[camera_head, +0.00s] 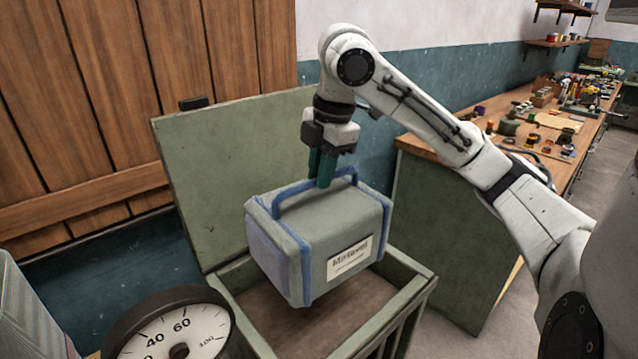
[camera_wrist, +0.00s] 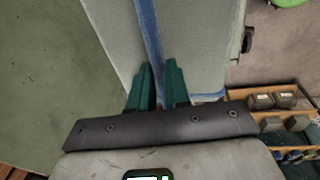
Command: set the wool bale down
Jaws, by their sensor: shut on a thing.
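The wool bale (camera_head: 318,245) is a grey-white block with blue straps and a white label on its front. It hangs a little tilted over an open green crate (camera_head: 383,333), its lower part near the rim level. My gripper (camera_head: 322,182) is above the bale with its green fingers shut on the blue strap handle. In the wrist view the bale (camera_wrist: 200,40) fills the upper middle, and the gripper's green fingers (camera_wrist: 158,88) close around the blue strap. The bale hides part of the crate's inside.
The crate's raised lid (camera_head: 215,165) leans back behind the bale. A round dial scale (camera_head: 175,328) stands at the lower left, close to the crate. A wooden workbench (camera_head: 540,130) with tools and small containers runs along the wall at the right.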

